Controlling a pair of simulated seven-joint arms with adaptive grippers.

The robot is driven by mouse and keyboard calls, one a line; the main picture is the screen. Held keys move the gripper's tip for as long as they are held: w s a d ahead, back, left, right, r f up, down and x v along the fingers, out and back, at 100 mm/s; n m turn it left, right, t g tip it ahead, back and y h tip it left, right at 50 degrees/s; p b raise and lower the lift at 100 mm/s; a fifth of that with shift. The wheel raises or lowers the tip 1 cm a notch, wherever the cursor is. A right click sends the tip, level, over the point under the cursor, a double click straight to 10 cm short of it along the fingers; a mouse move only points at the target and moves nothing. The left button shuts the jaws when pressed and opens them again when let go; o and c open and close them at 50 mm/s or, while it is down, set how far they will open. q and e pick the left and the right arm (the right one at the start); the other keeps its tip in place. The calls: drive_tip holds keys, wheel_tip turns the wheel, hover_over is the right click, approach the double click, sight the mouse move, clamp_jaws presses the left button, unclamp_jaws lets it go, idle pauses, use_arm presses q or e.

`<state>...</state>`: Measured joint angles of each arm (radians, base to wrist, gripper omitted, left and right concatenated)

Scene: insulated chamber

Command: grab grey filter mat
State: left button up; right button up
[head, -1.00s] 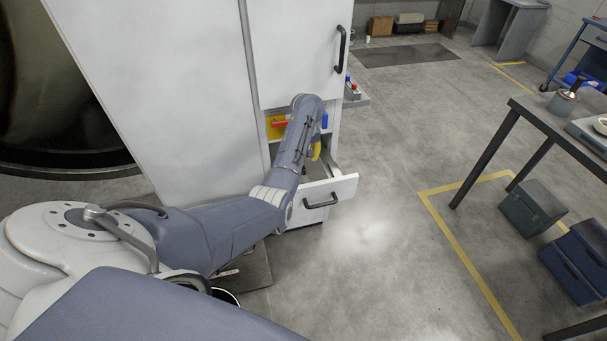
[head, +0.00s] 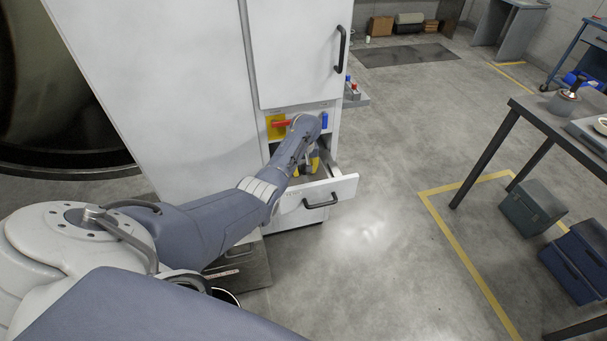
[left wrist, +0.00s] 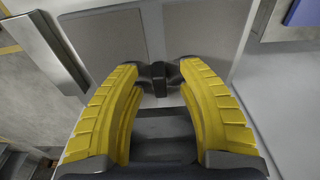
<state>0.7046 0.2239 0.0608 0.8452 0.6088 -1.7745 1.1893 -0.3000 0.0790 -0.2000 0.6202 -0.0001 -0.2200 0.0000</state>
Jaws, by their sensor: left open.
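My left gripper (left wrist: 160,78) has two curved yellow fingers and is open, pointing down into the open drawer (head: 330,187) of the white cabinet. In the head view the gripper (head: 309,166) is partly hidden by my own arm. In the left wrist view, flat grey panels (left wrist: 105,45) lie beyond the fingertips, side by side with a seam between them. They may be the grey filter mat, but I cannot tell for sure. A small dark part (left wrist: 159,73) sits between the fingertips; I cannot tell whether they touch it. My right gripper is not in view.
The white cabinet (head: 200,90) stands behind the drawer, with a red handle (head: 283,123) on a yellow plate above it. The drawer front has a black handle (head: 320,202). A dark table (head: 520,110) stands at right. The floor between is clear.

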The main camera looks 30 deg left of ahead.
use_arm(q)
drive_tip(key=shift+o, duration=0.3)
drive_tip(key=shift+f, duration=0.15)
clamp_jaws()
idle(0.3)
